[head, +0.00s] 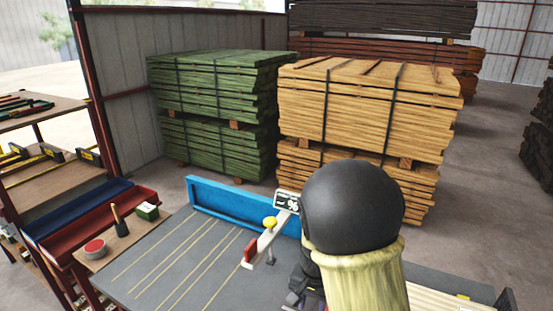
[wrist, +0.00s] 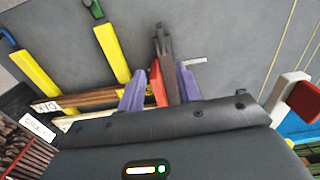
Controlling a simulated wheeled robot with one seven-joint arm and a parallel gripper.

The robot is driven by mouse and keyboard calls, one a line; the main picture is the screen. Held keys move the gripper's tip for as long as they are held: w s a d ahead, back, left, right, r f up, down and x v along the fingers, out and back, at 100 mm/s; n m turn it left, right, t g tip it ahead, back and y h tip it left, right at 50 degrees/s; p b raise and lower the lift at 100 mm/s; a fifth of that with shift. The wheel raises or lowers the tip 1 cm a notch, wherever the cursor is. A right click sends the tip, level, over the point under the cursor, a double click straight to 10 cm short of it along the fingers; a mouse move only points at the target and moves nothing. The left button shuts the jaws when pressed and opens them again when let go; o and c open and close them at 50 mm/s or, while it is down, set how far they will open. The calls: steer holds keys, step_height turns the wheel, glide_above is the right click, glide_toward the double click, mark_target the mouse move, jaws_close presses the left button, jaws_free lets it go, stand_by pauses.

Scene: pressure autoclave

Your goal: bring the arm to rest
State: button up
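My gripper (wrist: 160,75) shows in the wrist view with its two purple fingers apart, so it looks open. A red piece (wrist: 158,84) and a dark bar (wrist: 164,45) show in the gap between the fingers. I cannot tell whether the fingers touch them. In the head view my arm is at the lower right, low over the grey worktable (head: 160,262). The fingertips are hidden there.
A white bar with a red block (head: 249,250) stands on the table near a blue fence (head: 225,200). The wrist view shows yellow bars (wrist: 112,50) and labelled boards (wrist: 85,100). Shelves (head: 50,180) stand left; green (head: 215,90) and tan (head: 360,100) lumber stacks stand behind.

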steer(key=s+d+r+n+t, duration=0.2)
steer(key=s+d+r+n, duration=0.2)
steer(key=s, duration=0.5)
steer(key=shift+s+d+r+n+t, duration=0.35)
steer(key=shift+r+n, duration=0.35)
steer(key=shift+r, duration=0.2)
